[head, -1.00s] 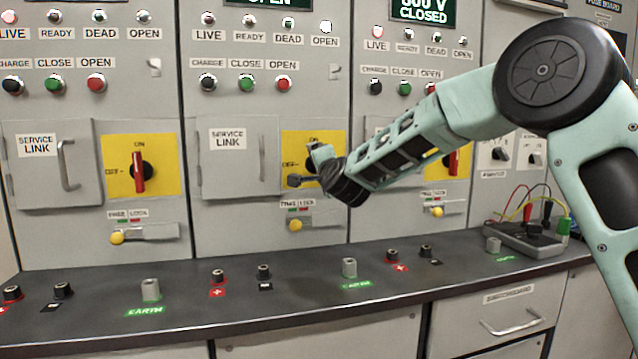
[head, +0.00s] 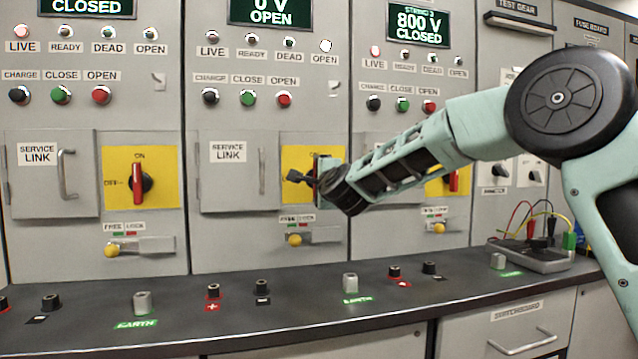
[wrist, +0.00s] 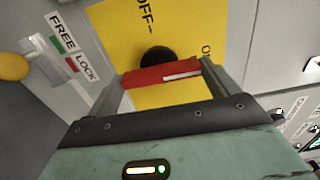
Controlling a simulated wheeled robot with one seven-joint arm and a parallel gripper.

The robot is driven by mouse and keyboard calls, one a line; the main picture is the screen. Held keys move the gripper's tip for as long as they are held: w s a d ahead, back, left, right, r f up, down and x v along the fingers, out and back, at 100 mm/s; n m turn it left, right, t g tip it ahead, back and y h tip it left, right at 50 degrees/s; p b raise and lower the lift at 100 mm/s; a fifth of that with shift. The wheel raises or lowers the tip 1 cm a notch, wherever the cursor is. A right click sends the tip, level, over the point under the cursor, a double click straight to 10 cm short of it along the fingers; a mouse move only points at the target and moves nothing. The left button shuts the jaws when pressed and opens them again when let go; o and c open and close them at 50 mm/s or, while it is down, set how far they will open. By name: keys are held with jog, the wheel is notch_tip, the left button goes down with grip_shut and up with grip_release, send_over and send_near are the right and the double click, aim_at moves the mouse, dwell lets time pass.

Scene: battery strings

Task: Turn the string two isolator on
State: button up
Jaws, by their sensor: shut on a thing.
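The string two isolator is a rotary switch on the yellow plate (head: 297,160) of the middle panel. Its red handle (wrist: 150,77) with a white stripe lies between my fingers in the wrist view, in front of a black knob (wrist: 157,56). The striped end points roughly towards the ON label, and the handle lies across the OFF mark's direction. My gripper (wrist: 163,86) is shut on this handle; it also shows in the head view (head: 312,178), hiding most of the switch. The middle display (head: 271,12) reads 0 V OPEN.
The yellow lock knob (head: 294,239) below sits at the FREE end of its slot. Left and right panels have similar isolators with red handles (head: 146,183). The worktop (head: 240,335) carries sockets, earth posts and a test box (head: 530,256).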

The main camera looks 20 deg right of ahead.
jog(key=o, duration=0.8)
jog(key=shift+s, duration=0.1)
jog(key=s+b, duration=0.1)
jog(key=s, duration=1.6)
jog(key=shift+b, duration=0.35)
jog(key=shift+s, duration=0.1)
